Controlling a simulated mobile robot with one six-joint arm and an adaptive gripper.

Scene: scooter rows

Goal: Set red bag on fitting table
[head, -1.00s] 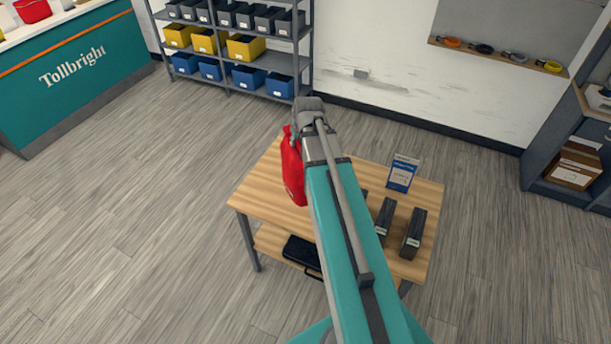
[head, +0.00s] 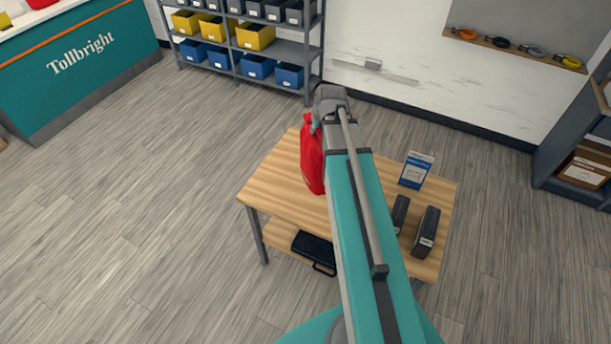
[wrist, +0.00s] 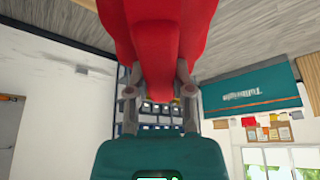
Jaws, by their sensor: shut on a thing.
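A red bag (head: 312,158) hangs at the end of my teal arm in the head view, above the left part of the fitting table (head: 272,186). In the wrist view the red bag (wrist: 160,35) fills the top middle, and my gripper (wrist: 158,88) is shut on its narrow end. The arm hides my gripper and part of the bag in the head view. I cannot tell whether the bag touches the wooden tabletop.
The tabletop's left part is clear. A bin shelf (head: 300,50) and teal counter (head: 85,75) stand behind.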

